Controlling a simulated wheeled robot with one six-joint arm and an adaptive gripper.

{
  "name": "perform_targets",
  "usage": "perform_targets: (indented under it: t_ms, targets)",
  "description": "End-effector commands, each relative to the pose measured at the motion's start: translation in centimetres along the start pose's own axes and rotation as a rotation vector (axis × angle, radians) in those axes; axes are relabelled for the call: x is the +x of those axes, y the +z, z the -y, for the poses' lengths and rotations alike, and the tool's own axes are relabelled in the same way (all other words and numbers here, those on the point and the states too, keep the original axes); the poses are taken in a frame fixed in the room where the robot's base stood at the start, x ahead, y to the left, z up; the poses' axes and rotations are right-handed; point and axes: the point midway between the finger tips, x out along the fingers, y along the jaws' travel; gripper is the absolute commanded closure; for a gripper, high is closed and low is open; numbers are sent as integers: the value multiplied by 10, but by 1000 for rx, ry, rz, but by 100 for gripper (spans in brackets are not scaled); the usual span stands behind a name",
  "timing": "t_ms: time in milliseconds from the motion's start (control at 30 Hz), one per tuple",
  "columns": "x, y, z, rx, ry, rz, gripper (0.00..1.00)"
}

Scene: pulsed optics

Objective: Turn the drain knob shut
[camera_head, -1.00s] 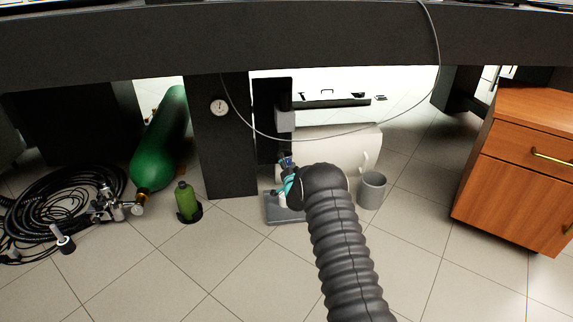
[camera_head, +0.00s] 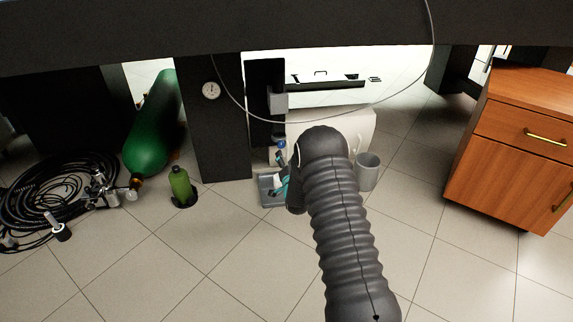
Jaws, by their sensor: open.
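A small blue fitting (camera_head: 281,144) shows under the desk, below a grey box on a dark upright panel; I cannot tell whether it is the drain knob. Below it, white and teal parts (camera_head: 281,184) show over a grey tray (camera_head: 270,202) on the floor, partly hidden by my arm. My dark ribbed arm reaches forward from the bottom right of centre. My gripper (camera_head: 295,198) shows only as a dark part at the arm's far left side, next to the teal parts. It is open; its fingertips and any contact are hidden.
A wooden cabinet (camera_head: 510,150) stands right. A thin cable (camera_head: 330,121) hangs from the desk. The front floor is clear.

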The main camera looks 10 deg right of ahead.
Motion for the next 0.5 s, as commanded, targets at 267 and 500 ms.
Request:
perform_targets:
  t_ms: [267,500]
  targets:
    - [-22,0,0,0,0,0,41]
    - [-23,0,0,0,0,0,41]
